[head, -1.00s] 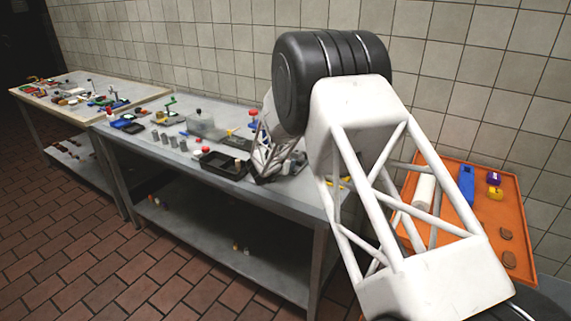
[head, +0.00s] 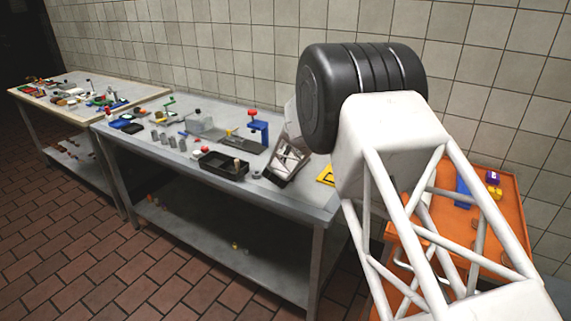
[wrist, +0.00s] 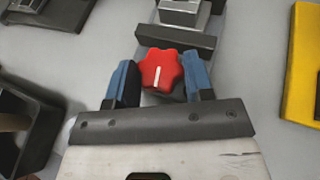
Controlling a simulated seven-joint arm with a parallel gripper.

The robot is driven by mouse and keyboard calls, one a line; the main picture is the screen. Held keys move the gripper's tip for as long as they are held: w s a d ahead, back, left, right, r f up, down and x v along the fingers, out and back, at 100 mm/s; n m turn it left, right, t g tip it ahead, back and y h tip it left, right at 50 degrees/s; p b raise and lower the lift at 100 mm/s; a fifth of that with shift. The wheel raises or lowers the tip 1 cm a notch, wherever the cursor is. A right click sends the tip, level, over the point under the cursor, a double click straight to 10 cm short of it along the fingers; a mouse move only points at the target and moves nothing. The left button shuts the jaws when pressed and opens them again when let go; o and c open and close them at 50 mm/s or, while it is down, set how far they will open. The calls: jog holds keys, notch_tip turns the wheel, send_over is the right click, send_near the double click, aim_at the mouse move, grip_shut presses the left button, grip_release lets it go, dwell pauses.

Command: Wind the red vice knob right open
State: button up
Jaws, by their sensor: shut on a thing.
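The red vice knob (wrist: 160,70) is star-shaped with a pale line on its face. It is in the middle of the wrist view, at the near end of the grey metal vice (wrist: 178,42). My gripper (wrist: 160,82) has its two blue-padded fingers on either side of the knob and is shut on it. In the head view my gripper (head: 282,170) is low over the right part of the grey bench. The knob cannot be made out there, and my arm covers part of that area.
A yellow-edged item (wrist: 304,65) lies right of the vice. A black tray (head: 222,168) is to the left on the grey bench (head: 300,200). A blue stand with a red top (head: 258,130) is behind. An orange surface (head: 510,215) is at far right.

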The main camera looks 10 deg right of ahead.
jog(key=shift+d+n+t+y, duration=0.1)
jog(key=shift+n+t+y, duration=0.2)
jog(key=shift+n+y, duration=0.2)
jog(key=shift+r+n+y, duration=0.1)
jog(key=shift+n+y, duration=0.4)
jog(key=shift+y, duration=0.1)
jog(key=o, duration=0.9)
jog(key=shift+s, duration=0.2)
jog(key=shift+v, duration=3.7)
